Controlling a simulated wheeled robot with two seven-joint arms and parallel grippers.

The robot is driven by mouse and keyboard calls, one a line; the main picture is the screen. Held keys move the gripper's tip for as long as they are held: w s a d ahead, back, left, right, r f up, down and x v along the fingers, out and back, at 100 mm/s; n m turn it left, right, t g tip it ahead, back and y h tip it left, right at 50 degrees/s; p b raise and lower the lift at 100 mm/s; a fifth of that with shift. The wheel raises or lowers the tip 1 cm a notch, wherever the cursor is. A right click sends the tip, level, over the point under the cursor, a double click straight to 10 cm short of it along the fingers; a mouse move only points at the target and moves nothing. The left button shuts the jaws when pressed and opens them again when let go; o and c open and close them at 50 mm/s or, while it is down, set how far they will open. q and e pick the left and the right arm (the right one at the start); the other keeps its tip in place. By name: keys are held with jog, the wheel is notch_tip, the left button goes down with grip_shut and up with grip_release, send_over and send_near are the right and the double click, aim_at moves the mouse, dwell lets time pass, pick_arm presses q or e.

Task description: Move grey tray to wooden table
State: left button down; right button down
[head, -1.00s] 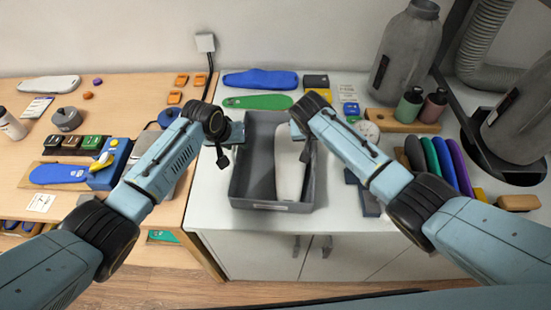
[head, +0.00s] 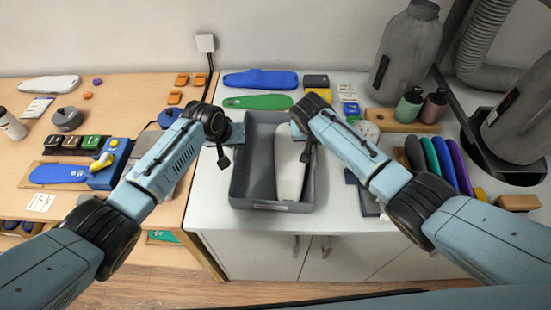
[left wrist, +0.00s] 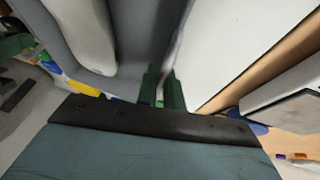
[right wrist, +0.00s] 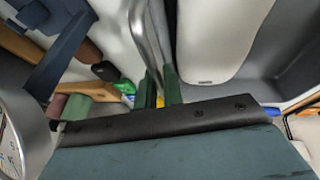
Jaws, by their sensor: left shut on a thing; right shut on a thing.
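The grey tray (head: 237,186) is on the white counter, near its left end, with a pale insole (head: 290,170) lying inside. My left gripper (head: 237,134) is at the tray's left wall; the left wrist view shows its green fingers (left wrist: 162,90) shut on that wall. My right gripper (head: 297,131) is at the tray's right wall; the right wrist view shows its fingers (right wrist: 160,88) shut on the wall. The wooden table (head: 135,92) stands to the left of the counter. In the head view the grippers partly hide the tray's side walls.
A green insole (head: 257,102) and a blue insole (head: 260,79) lie behind the tray. A round dial (head: 367,130) and coloured insoles (head: 440,160) are to the right. The table holds a blue device (head: 110,165), a grey plate and small items. Its middle back is fairly clear.

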pick_arm(q)
jog(key=shift+w+r, duration=0.1)
jog(key=shift+r, duration=0.15)
pick_arm(e)
jog(key=shift+w+r, duration=0.1)
jog(key=shift+r, duration=0.15)
